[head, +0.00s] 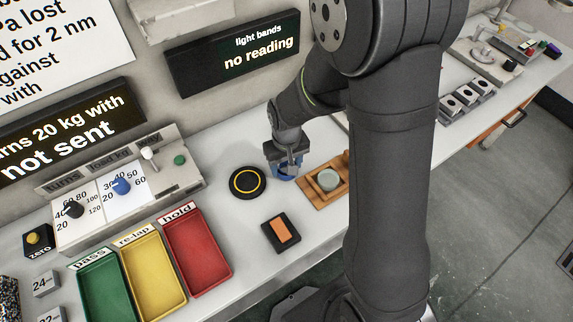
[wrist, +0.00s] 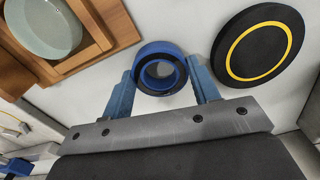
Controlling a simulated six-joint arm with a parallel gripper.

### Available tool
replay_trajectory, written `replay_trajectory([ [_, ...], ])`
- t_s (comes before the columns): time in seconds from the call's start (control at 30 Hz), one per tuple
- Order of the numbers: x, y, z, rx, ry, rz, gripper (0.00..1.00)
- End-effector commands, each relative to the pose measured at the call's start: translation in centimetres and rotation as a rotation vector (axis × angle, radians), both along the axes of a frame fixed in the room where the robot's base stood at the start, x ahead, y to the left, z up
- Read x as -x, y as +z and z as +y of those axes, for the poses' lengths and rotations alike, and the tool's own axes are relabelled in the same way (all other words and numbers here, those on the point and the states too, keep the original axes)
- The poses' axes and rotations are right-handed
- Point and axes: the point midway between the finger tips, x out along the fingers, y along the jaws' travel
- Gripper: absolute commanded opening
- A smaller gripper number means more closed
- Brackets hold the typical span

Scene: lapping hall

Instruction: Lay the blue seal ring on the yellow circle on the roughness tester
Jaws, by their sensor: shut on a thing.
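The blue seal ring (wrist: 160,47) is between the two blue fingers of my gripper (wrist: 163,84) in the wrist view. The fingers are shut on its sides. In the head view my gripper (head: 286,168) is over the bench between the black disc and the wooden tray, and only a bit of the blue ring (head: 284,178) shows below it. The yellow circle (head: 235,187) is drawn on top of the round black disc (head: 248,193), left of my gripper. In the wrist view the yellow circle (wrist: 232,66) is to the right of the ring, apart from it, and bare.
A wooden tray (head: 311,193) with a pale green disc (head: 328,180) stands right of my gripper. A black block with an orange top (head: 283,230) lies in front. Green, yellow and red trays (head: 197,250) and a control panel (head: 160,180) stand to the left.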

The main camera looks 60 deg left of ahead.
Motion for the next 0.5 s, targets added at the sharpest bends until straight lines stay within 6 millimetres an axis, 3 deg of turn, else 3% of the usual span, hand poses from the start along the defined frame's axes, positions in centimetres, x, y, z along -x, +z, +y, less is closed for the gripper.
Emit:
replay_trajectory([
  [0.4, -0.03, -0.89, -0.02, 0.000, 0.000, 0.000, 0.31],
  [0.43, -0.03, -0.94, -0.02, 0.000, 0.000, 0.000, 0.57],
  [0.5, -0.03, -0.89, -0.02, 0.000, 0.000, 0.000, 0.71],
])
